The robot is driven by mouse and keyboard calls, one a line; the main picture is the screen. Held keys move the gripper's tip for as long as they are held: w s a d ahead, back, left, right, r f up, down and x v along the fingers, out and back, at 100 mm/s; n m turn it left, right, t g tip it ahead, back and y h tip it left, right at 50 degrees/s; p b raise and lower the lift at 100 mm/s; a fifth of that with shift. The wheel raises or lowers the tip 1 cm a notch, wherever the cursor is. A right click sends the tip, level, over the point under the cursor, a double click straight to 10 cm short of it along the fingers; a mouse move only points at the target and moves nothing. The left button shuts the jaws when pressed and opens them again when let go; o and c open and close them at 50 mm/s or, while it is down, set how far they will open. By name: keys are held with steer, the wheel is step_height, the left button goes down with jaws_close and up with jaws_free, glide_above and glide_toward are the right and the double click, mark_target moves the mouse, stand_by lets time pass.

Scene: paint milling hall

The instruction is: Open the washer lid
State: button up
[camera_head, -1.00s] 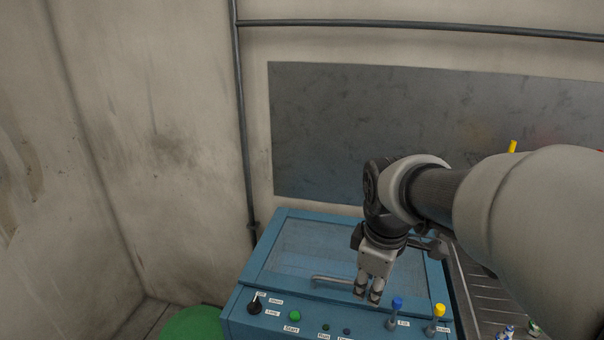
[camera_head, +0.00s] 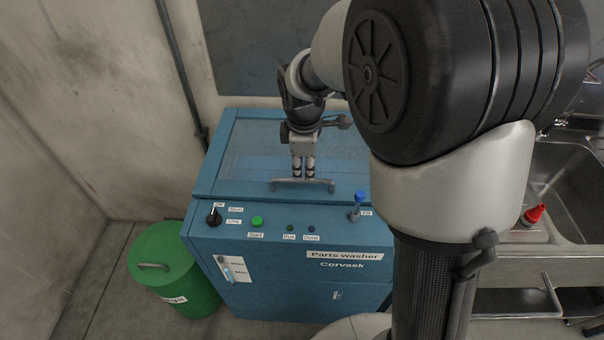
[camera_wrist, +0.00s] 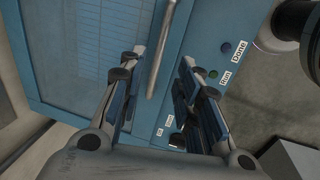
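The parts washer (camera_head: 290,270) is a blue cabinet with a flat lid (camera_head: 245,150), which has a window and lies closed. A grey bar handle (camera_head: 303,185) runs along the lid's front edge. It also shows in the wrist view (camera_wrist: 161,48). My gripper (camera_head: 303,176) points down at the middle of the handle. In the wrist view my gripper (camera_wrist: 165,62) is open, with one finger to each side of the handle's line. The bar appears between the fingertips or just beyond them; I cannot tell whether they touch it.
The front panel carries a black knob (camera_head: 214,218), a green start button (camera_head: 257,221) and a blue-topped lever (camera_head: 358,205). A green bin (camera_head: 170,262) stands left of the washer. A sink (camera_head: 565,180) with a red-tipped item (camera_head: 533,214) is at the right. A wall is behind.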

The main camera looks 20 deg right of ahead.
mark_target(304, 181)
steer(key=f, duration=0.3)
steer(key=w+f+b, duration=0.1)
steer(key=f, duration=0.2)
steer(key=shift+w+d+b, duration=0.15)
steer(key=shift+d+b, duration=0.05)
steer(key=shift+b, duration=0.1)
jaws_close()
stand_by(0.4)
